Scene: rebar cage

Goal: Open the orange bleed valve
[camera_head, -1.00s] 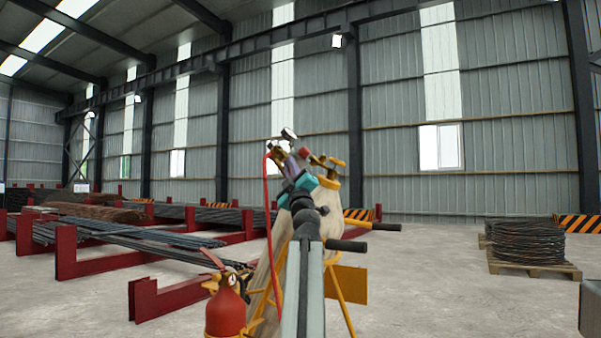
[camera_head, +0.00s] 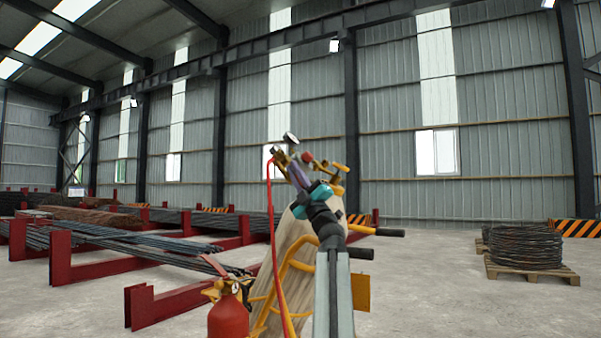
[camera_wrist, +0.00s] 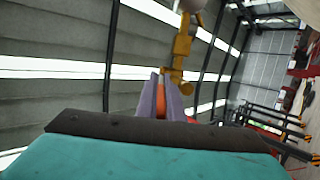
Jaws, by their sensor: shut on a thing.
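The orange bleed valve (camera_wrist: 160,103) shows in the wrist view as a small orange piece between the two purple fingers of my gripper (camera_wrist: 164,98). The fingers are shut on it and hide most of it. A brass fitting (camera_wrist: 181,50) stands just beyond the fingertips. In the head view, my gripper (camera_head: 296,170) is at the brass valves and gauges on top of the gas cylinder (camera_head: 292,230). The valve itself cannot be made out clearly there, behind the gripper and fittings.
A yellow cart (camera_head: 361,291) with black-tipped handles holds the cylinder. A red hose (camera_head: 271,215) hangs down its left side. A red extinguisher (camera_head: 228,315) stands in front on the left. Red racks with rebar lie left; coiled wire (camera_head: 525,245) sits on a pallet right. Floor between is clear.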

